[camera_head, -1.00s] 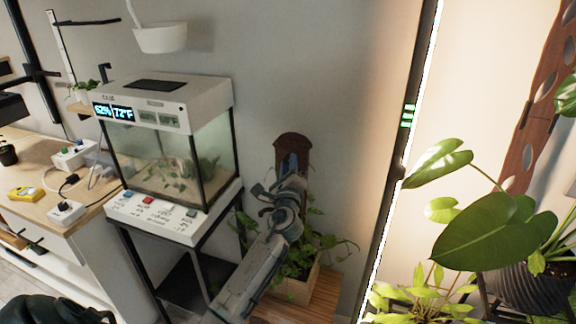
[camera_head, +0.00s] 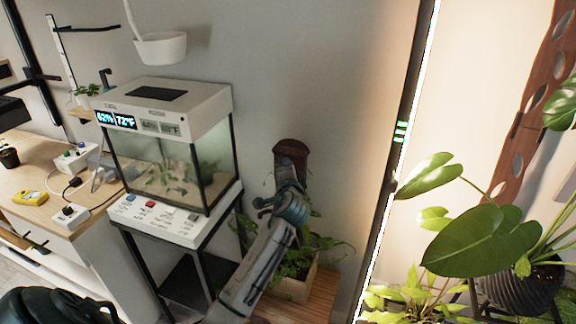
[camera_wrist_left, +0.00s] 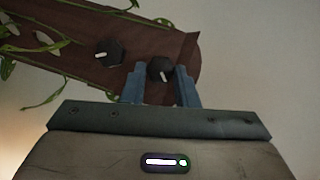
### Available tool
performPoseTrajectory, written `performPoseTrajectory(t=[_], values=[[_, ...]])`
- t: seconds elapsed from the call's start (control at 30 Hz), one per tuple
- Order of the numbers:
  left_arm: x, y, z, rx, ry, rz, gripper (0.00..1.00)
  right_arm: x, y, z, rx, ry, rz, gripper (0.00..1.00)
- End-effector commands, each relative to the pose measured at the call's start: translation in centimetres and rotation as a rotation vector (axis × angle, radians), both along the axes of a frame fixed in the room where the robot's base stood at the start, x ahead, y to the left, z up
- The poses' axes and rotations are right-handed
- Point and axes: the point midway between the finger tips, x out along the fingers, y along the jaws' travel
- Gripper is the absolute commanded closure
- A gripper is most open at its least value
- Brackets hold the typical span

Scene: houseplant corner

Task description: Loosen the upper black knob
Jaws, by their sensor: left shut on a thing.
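A brown wooden board (camera_head: 292,148) with a rounded top stands against the wall in the head view. In the left wrist view the board (camera_wrist_left: 75,30) carries two black knobs with white pointer marks. The upper black knob (camera_wrist_left: 160,67), nearer the rounded end, sits between the fingers of my left gripper (camera_wrist_left: 160,74), which is shut on it. Its white mark points down in that view. The other black knob (camera_wrist_left: 108,53) is free, to the left. In the head view my left gripper (camera_head: 289,168) covers the board's front, hiding the knobs.
A planter (camera_head: 292,284) with leafy stems stands below the board. A terrarium (camera_head: 175,150) on a black stand is to the left, and a dark post (camera_head: 402,130) rises to the right. Large-leaved plants (camera_head: 470,240) fill the lower right. Stems (camera_wrist_left: 40,45) trail over the board.

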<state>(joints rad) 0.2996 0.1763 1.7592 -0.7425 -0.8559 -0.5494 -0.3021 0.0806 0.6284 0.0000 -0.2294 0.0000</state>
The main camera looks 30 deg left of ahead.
Motion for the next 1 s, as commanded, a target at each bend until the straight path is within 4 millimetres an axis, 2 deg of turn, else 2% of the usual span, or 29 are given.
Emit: performPoseTrajectory(t=[0.03,0.6,1.0], values=[[0.0,0.0,0.4,-0.042,-0.008,0.001,0.96,-0.2,0.0,0.7,0.0,0.003,0.0,0.64],[-0.1,0.4,0.7,-0.546,-0.128,0.001,0.96,-0.1,0.0,4.4,0.0,-0.004,0.0,0.64],[-0.2,0.5,0.6,-0.752,-0.178,0.001,0.96,0.0,0.1,5.7,0.001,-0.003,0.0,0.64]])
